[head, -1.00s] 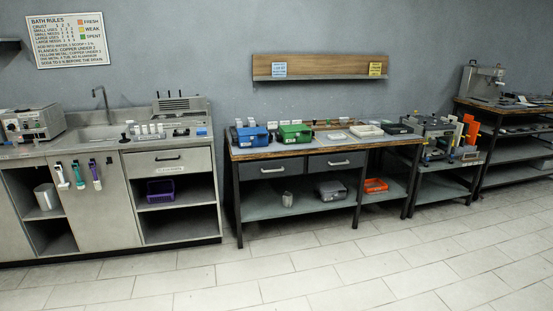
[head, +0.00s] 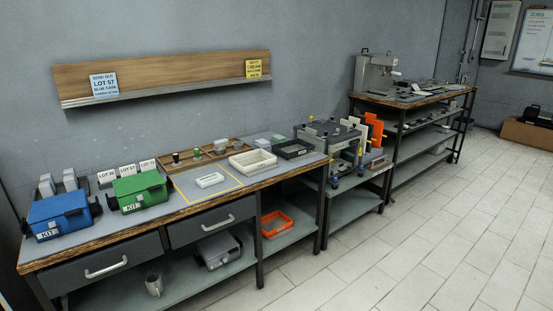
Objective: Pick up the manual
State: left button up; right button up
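I cannot make out a manual for certain in the head view. Small flat items lie on the far bench (head: 425,98) beside a grey machine (head: 377,75), too small to tell apart. Neither of my grippers shows in the view.
A workbench (head: 240,190) holds a blue kit case (head: 62,214), a green kit case (head: 140,190) and white trays (head: 253,162). A press-like fixture (head: 330,138) with orange plates (head: 375,130) stands right of it. The tiled floor (head: 430,235) at right is clear.

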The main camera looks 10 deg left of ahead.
aim_at(209, 181)
jog(key=i+u, duration=0.1)
jog(key=i, duration=0.4)
jog(key=i+l+u, duration=0.1)
jog(key=i, duration=0.4)
jog(key=i+l+u, duration=0.1)
jog(key=i, duration=0.4)
jog(key=l, duration=0.05)
